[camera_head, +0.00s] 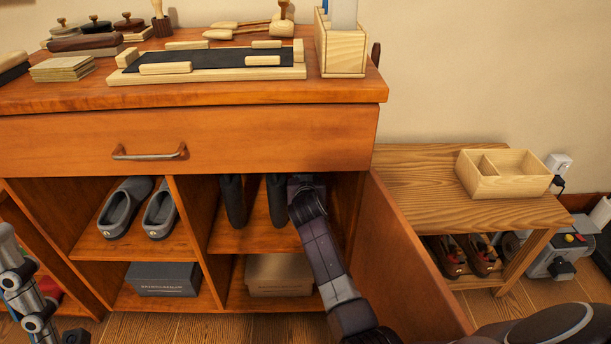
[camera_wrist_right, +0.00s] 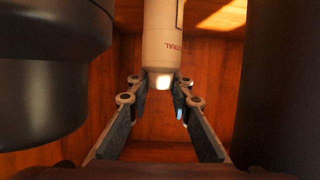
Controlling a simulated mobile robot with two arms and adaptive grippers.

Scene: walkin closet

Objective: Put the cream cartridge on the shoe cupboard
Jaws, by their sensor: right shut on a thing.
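The cream cartridge (camera_wrist_right: 162,45) is a pale cylinder with dark lettering. In the right wrist view it hangs in from the top, and its lower end is between the fingers of my right gripper (camera_wrist_right: 160,88), which is shut on it. In the head view my right gripper (camera_head: 300,185) is inside the upper right compartment of the wooden shoe cupboard (camera_head: 250,140), and the cartridge is hidden there. Part of my left arm shows at the lower left edge; the state of its gripper cannot be made out.
Dark boots (camera_head: 235,202) stand just left of my right gripper. Grey shoes (camera_head: 121,208) fill the left compartment, with boxes (camera_head: 162,279) below. An open door (camera_head: 410,265) stands right of the compartment. A low bench (camera_head: 415,185) carries a divided wooden box (camera_head: 505,183). The cupboard top is partly covered.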

